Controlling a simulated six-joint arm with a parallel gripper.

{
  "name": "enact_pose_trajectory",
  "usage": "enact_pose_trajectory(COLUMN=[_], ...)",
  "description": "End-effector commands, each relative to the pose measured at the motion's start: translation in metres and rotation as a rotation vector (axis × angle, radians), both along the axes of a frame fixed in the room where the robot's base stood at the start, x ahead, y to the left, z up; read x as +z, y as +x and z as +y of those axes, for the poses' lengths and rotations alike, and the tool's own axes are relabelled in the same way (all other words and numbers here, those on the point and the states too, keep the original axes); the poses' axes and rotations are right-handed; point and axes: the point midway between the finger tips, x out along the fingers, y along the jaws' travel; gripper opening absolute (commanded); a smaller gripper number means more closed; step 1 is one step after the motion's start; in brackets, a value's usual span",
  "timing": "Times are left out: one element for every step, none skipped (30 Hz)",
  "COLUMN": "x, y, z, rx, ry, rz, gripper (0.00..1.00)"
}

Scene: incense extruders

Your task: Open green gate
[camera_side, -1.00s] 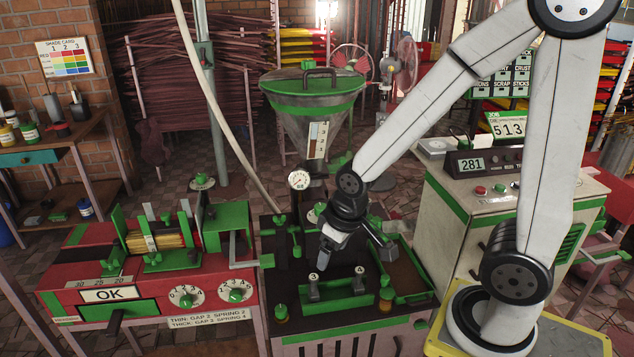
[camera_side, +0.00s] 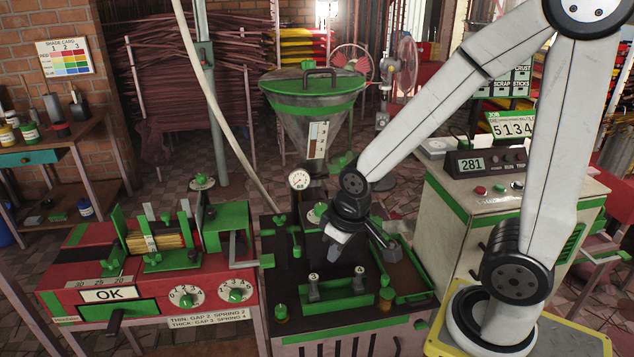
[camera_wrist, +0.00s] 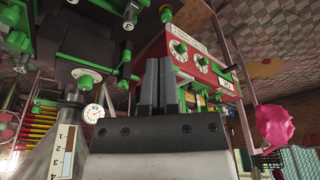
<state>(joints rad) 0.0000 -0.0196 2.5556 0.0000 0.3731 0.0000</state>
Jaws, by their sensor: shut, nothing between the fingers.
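The dark extruder bench (camera_side: 300,335) stands in the middle of the side view, with a green-rimmed hopper (camera_side: 312,105) above it. Several green parts sit around the hopper's base, including a green handle (camera_side: 280,219) and a green block (camera_side: 266,261) at the left edge. I cannot tell which green part is the gate. My gripper (camera_side: 333,254) points down above the bench, right of the gauge (camera_side: 299,180), and hides part of the bench top. In the wrist view its two fingers (camera_wrist: 160,65) are together and empty, apart from the green knobs (camera_wrist: 84,80).
Two levers marked 3 (camera_side: 314,288) and 4 (camera_side: 359,284) stand in a green frame in front of my gripper. A red machine (camera_side: 75,285) with dials is at left. A cream console (camera_side: 470,215) and a green-edged tray (camera_side: 412,297) are at right.

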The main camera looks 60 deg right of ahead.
Motion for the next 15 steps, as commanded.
enact_pose_trajectory(x=[0.004,0.006,0.010,0.013,0.016,0.021,0.023,0.025,0.028,0.031,0.033,0.036,0.039,0.041,0.045], y=[0.001,0.001,0.001,0.001,0.001,0.001,0.000,0.000,0.000,0.000,0.001,0.000,0.001,0.001,0.000], z=[0.000,0.000,0.000,0.000,0.000,0.000,0.000,0.000,0.000,0.000,0.000,0.000,0.000,0.000,0.000], rx=[0.000,0.000,0.000,0.000,0.000,0.000,0.000,0.000,0.000,0.000,0.000,0.000,0.000,0.000,0.000], ry=[0.000,0.000,0.000,0.000,0.000,0.000,0.000,0.000,0.000,0.000,0.000,0.000,0.000,0.000,0.000], rz=[-0.003,-0.003,-0.004,-0.004,-0.004,-0.005,-0.004,-0.003,-0.002,-0.003,-0.003,-0.002,-0.004,-0.004,-0.003], gripper=[0.00,0.00,0.00,0.00,0.00,0.00,0.00,0.00,0.00,0.00,0.00,0.00,0.00,0.00,0.00])
